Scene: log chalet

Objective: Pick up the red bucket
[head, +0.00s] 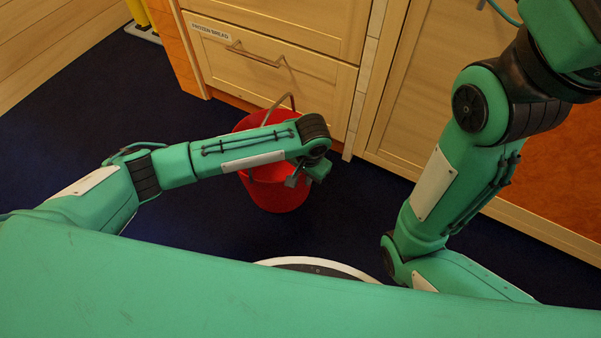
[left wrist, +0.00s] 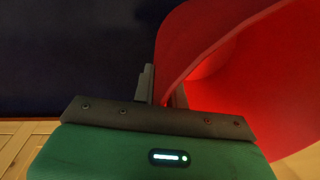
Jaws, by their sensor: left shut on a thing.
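The red bucket (head: 274,191) is on the dark blue floor in front of the wooden drawers, with its grey handle (head: 291,98) sticking up behind my left arm. My left arm crosses in front of the bucket and hides its middle. My left gripper (head: 298,180) is at the bucket's right side in the head view. In the left wrist view the bucket (left wrist: 235,75) fills the right side, and its rim runs between the two fingers of my left gripper (left wrist: 163,92), which is shut on it. My right gripper is not in view.
Wooden drawers (head: 270,50) stand directly behind the bucket, one with a label (head: 211,31). A yellow object (head: 140,15) is at the top left. My right arm is raised at the right. The dark blue floor (head: 90,110) is clear to the left.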

